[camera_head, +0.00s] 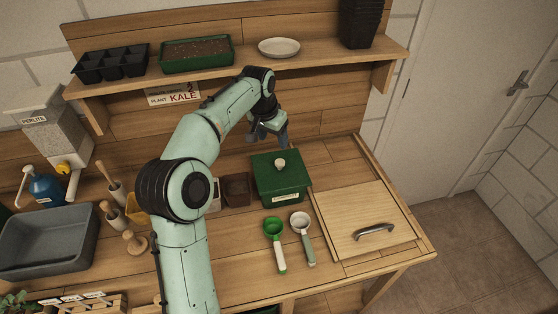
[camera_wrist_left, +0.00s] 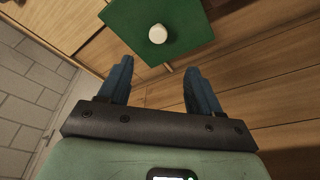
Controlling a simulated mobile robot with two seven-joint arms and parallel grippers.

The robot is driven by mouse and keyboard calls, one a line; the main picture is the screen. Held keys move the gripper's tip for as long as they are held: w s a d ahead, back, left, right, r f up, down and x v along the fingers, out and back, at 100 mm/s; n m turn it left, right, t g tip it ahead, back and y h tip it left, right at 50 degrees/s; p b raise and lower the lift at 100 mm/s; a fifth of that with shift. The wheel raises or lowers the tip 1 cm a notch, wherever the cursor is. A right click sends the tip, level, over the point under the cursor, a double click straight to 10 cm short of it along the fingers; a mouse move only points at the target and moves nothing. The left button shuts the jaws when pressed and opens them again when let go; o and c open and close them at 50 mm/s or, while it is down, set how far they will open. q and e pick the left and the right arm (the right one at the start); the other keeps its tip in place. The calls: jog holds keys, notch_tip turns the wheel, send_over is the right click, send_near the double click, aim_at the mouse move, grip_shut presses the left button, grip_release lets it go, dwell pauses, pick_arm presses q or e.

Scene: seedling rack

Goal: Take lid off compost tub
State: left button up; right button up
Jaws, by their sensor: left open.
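The compost tub (camera_head: 282,196) is a green box with a pale label, standing on the wooden bench. Its green lid (camera_head: 276,174) is on it, with a round cream knob (camera_head: 280,164) in the middle. In the left wrist view the lid (camera_wrist_left: 190,22) and knob (camera_wrist_left: 158,34) show beyond the fingertips. My left gripper (camera_head: 268,138) is above and behind the tub, apart from the lid. In the left wrist view its blue fingers (camera_wrist_left: 159,78) are spread, with nothing between them. My right gripper is not in view.
A green scoop (camera_head: 275,240) and a pale scoop (camera_head: 303,235) lie in front of the tub. A wooden board with a handle (camera_head: 365,220) is at right. A dark pot (camera_head: 236,188) stands left of the tub. A shelf (camera_head: 330,52) with trays is above.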

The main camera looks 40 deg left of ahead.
pick_arm(q)
send_over(280, 162)
jog(key=s, duration=0.2)
notch_tip(280, 162, down, 7)
jog(key=shift+a+r, duration=0.1)
jog(key=shift+w+f, duration=0.3)
jog(key=shift+f, duration=0.25)
jog(key=x, duration=0.5)
jog(key=c, duration=1.1)
